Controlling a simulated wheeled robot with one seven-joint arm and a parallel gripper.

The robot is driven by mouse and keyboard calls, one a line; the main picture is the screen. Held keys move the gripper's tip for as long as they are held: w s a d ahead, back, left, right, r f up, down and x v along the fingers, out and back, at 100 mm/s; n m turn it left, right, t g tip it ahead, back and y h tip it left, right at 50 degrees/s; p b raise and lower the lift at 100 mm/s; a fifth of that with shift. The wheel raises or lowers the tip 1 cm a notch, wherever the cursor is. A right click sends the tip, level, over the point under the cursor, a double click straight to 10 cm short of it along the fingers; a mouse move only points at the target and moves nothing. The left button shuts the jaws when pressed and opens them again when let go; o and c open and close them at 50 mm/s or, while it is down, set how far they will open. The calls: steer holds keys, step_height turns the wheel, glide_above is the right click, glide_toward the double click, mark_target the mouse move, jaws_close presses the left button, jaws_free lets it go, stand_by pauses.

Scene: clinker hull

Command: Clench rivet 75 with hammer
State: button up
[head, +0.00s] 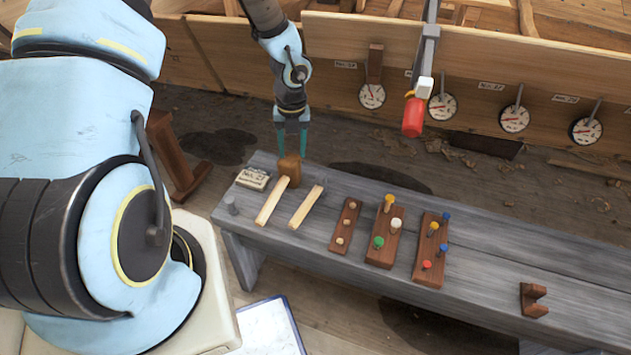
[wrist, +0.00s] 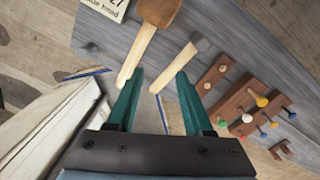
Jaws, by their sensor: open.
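A hammer with a pale wooden handle (head: 305,208) lies on the grey bench; in the wrist view its small grey head (wrist: 202,44) and handle (wrist: 174,69) show. Beside it lies a mallet with a brown wooden head (head: 289,168) and pale handle (head: 270,203). My gripper (head: 292,150) is above the bench's far left end, near the mallet head. In the wrist view my gripper (wrist: 160,78) has its teal fingers apart, with nothing held. The hull planking (head: 330,42) carries small labels too small to read surely, so I cannot tell which rivet is number 75.
The bench (head: 470,300) holds wooden blocks with coloured pegs (head: 384,238), a small notched block (head: 533,300) and a lettered card (head: 253,179). Round dials (head: 514,118) hang along the hull. A red-ended tool (head: 413,117) hangs before it. The bench's right part is mostly clear.

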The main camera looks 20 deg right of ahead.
mark_target(315, 190)
steer(key=d+f+m, duration=0.1)
steer(key=f+m, duration=0.1)
steer(key=s+d+f+m+b, duration=0.1)
steer(key=d+f+m, duration=0.1)
steer(key=f, duration=0.1)
steer(key=s+d+f+m, duration=0.1)
steer(key=d+f+m, duration=0.1)
steer(key=f, duration=0.1)
steer(key=shift+s+d+m, duration=0.15)
steer(key=shift+s+m, duration=0.1)
steer(key=shift+m, duration=0.05)
step_height(315, 190, down, 6)
steer(key=b, duration=0.6)
steer(key=shift+b, duration=0.3)
steer(key=shift+f+b, duration=0.4)
steer(key=shift+f, duration=0.95)
jaws_close()
steer(key=shift+r+p, duration=0.65)
steer(key=shift+p, duration=0.2)
step_height(315, 190, up, 8)
steer(key=p, duration=0.8)
